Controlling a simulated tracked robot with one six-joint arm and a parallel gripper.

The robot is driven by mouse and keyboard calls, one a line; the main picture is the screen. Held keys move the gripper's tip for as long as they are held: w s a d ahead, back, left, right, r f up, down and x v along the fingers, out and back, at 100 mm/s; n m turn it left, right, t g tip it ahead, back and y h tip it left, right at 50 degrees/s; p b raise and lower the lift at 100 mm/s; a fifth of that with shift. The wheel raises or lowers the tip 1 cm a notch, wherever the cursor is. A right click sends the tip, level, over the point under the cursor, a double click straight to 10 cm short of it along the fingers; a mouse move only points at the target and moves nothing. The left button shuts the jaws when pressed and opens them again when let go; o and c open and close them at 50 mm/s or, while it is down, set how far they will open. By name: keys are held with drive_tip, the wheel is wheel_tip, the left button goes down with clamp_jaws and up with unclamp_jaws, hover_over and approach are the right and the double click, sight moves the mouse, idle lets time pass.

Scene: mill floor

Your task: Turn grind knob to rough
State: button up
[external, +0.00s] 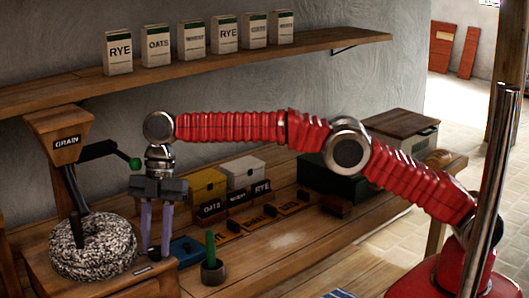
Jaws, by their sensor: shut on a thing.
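The grain mill stands at the left of the external view, with a wooden hopper (60,125) marked GRAIN over a round speckled millstone (93,250). My gripper (156,250) points straight down just right of the millstone, its two purple fingers on either side of a small dark knob (154,254) on the mill's wooden base (120,282). The fingers are shut on this grind knob and hide part of it. A small label plate (143,270) lies in front of the knob. Its writing and the knob's setting are too small to read.
A crank arm with a green ball (135,163) reaches close to my wrist. A blue block (187,249), a dark pot with a green stick (212,270) and yellow (207,184) and white (242,172) boxes stand to the right. A shelf (200,70) holds several bags above.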

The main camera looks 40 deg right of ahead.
drive_tip(key=o, duration=1.1)
drive_tip(key=shift+c, duration=0.2)
drive_tip(key=shift+m, duration=0.5)
